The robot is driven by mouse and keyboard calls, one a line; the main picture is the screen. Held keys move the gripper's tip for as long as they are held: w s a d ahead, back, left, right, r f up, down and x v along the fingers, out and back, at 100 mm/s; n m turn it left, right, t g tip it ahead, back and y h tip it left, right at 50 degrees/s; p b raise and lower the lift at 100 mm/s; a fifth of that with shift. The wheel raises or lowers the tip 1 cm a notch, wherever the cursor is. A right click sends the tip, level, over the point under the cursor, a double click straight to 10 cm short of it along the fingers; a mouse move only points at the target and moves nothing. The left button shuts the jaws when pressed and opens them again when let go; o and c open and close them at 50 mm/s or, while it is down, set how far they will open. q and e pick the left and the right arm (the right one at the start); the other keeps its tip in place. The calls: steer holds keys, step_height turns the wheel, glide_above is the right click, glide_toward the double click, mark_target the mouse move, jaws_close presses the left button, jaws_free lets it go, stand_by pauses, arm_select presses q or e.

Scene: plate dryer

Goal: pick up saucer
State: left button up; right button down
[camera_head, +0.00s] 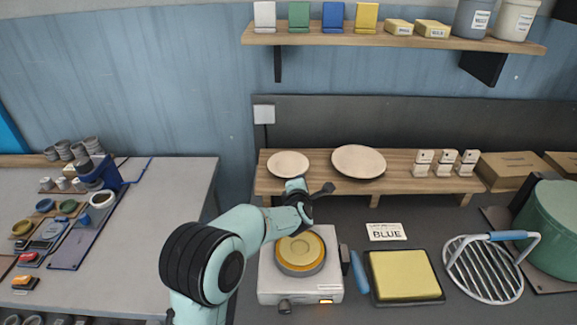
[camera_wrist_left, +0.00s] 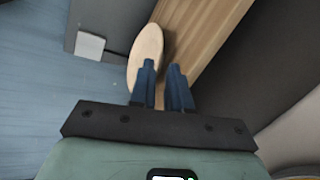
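A small round cream saucer (camera_head: 288,164) lies on the wooden shelf above the hot plate, left of a larger cream plate (camera_head: 358,160). My left gripper (camera_head: 298,186) is just in front of the saucer, at its near edge. In the left wrist view the two dark blue fingers (camera_wrist_left: 161,66) are apart with nothing clamped between them. There the saucer (camera_wrist_left: 145,48) is just beyond the fingertips, and the left finger overlaps it. I cannot tell whether a finger touches it. My right gripper is not in view.
A hot plate (camera_head: 300,285) with a yellow-topped disc stands below my left wrist. A yellow sponge tray (camera_head: 403,276), a wire rack (camera_head: 484,268) and a green pot (camera_head: 553,228) are to the right. White labelled blocks (camera_head: 446,163) stand on the shelf right of the plate.

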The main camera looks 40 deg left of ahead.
mark_target(300, 173)
arm_select(q)
steer(key=x, duration=0.4)
steer(key=p+x, duration=0.1)
steer(key=x, duration=0.2)
steer(key=shift+s+a+f, duration=0.25)
steer(key=shift+a, duration=0.2)
steer(key=shift+w+a+f, duration=0.2)
steer(key=shift+w+a, duration=0.05)
steer(key=shift+w, duration=0.2)
steer(key=shift+r, duration=0.1)
jaws_close()
